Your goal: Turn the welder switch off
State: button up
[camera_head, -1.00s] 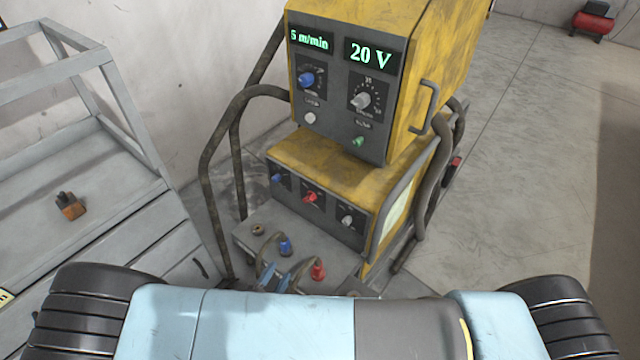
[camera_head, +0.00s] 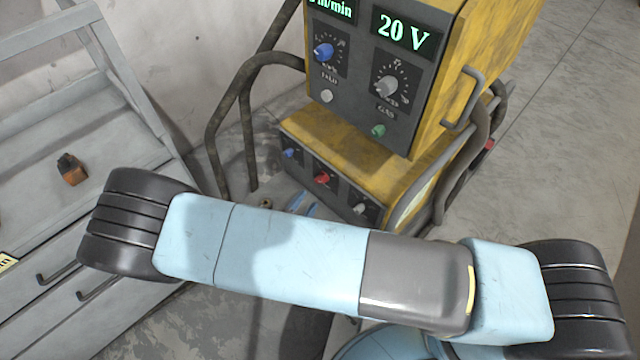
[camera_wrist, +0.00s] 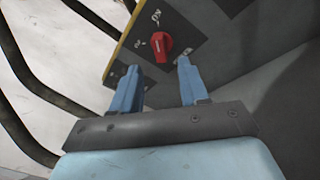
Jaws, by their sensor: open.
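The yellow welder (camera_head: 400,165) stands ahead of me with lit displays on its upper box. Its red switch (camera_head: 324,178) sits on the lower dark panel, between a blue knob (camera_head: 291,153) and a grey knob (camera_head: 360,209). In the wrist view the red switch (camera_wrist: 161,46) has a pale pointer line and printed marks beside it, one reading ON. My gripper (camera_wrist: 156,75) is open, its two blue fingers pointing at the panel. The switch shows between and just beyond the fingertips, apart from them.
Curved dark tube rails (camera_head: 212,140) rise on the welder's left. A handle (camera_head: 464,98) and hoses are on its right side. A grey workbench (camera_head: 120,145) with a small orange-brown item (camera_head: 72,170) stands left. Open floor (camera_head: 560,130) lies right.

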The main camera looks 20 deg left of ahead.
aim_at(322, 179)
jog(key=x, duration=0.7)
jog(key=shift+w, duration=0.4)
